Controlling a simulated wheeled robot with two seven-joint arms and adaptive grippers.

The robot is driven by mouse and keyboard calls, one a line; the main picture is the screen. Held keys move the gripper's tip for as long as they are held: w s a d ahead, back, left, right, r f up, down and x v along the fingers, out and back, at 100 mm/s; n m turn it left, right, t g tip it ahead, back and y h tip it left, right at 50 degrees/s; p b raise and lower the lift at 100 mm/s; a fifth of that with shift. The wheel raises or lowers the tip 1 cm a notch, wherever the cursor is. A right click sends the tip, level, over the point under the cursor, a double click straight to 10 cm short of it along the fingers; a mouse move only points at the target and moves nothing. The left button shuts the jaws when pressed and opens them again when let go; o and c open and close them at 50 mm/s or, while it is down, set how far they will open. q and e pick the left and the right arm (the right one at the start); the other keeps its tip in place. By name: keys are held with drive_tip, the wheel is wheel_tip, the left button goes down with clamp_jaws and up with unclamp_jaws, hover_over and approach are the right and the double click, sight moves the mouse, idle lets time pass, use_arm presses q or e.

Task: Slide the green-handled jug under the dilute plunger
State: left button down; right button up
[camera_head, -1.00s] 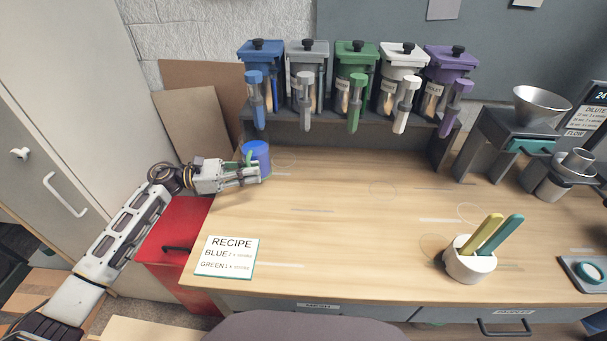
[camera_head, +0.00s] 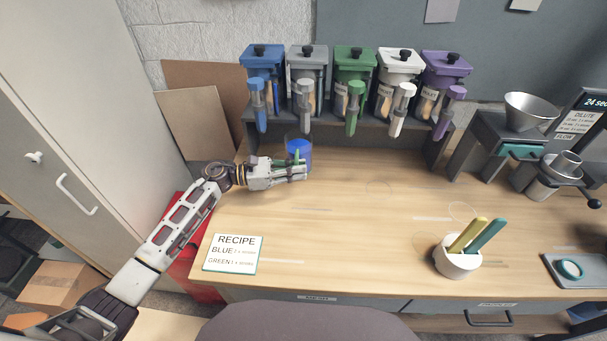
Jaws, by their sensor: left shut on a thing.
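The jug (camera_head: 299,147) is clear with blue contents, and a bit of its green handle (camera_head: 296,158) shows between my fingers. It is upright at the back left of the bench, in front of the dispenser shelf, below the blue and grey dispensers. My left gripper (camera_head: 303,172) is shut on the jug's handle from the near side; the fingers hide most of the handle. A grey stand with a metal funnel (camera_head: 530,110) and a teal part (camera_head: 520,151) is at the right, beside a screen (camera_head: 582,125) reading "DILUTE". I cannot tell which part is the plunger. My right gripper is not in view.
Dispensers in several colours stand on the shelf (camera_head: 375,131) at the back. A white cup (camera_head: 457,262) with yellow and teal sticks stands front right. A recipe card (camera_head: 233,254) lies front left. A grey device (camera_head: 553,178) stands right. The middle of the bench is clear.

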use_arm(q)
drive_tip(key=shift+w+d+f, duration=0.15)
drive_tip(key=shift+d+f, duration=0.35)
drive_tip(key=shift+f, duration=0.3)
drive_tip(key=shift+w+d+f, duration=0.1)
drive_tip(key=shift+d+f, duration=0.35)
drive_tip(key=shift+f, duration=0.45)
drive_tip(key=shift+f+b, duration=0.1)
drive_tip(key=shift+b, duration=0.3)
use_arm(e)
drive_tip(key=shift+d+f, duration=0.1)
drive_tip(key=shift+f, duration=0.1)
use_arm(q)
drive_tip(key=c, duration=1.5)
unclamp_jaws()
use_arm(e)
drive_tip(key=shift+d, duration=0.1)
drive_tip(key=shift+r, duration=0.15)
